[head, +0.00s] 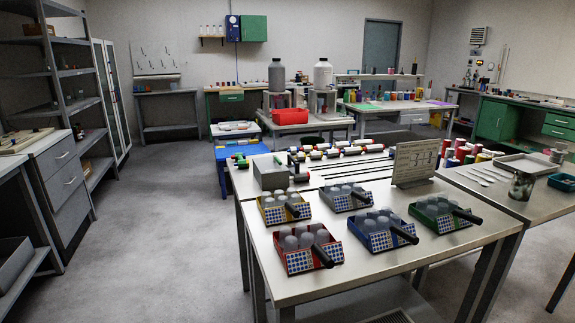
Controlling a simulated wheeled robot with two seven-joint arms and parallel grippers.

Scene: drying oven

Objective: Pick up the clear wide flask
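Neither of my grippers shows in the head view.
On the near table (345,270), several coloured trays, such as a red one (297,267), hold pale rounded bottles. A sign board (414,163) stands behind them. A blue tray (563,182) and a white tray (527,166) lie near the vessel. The left floor (150,240) is clear.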

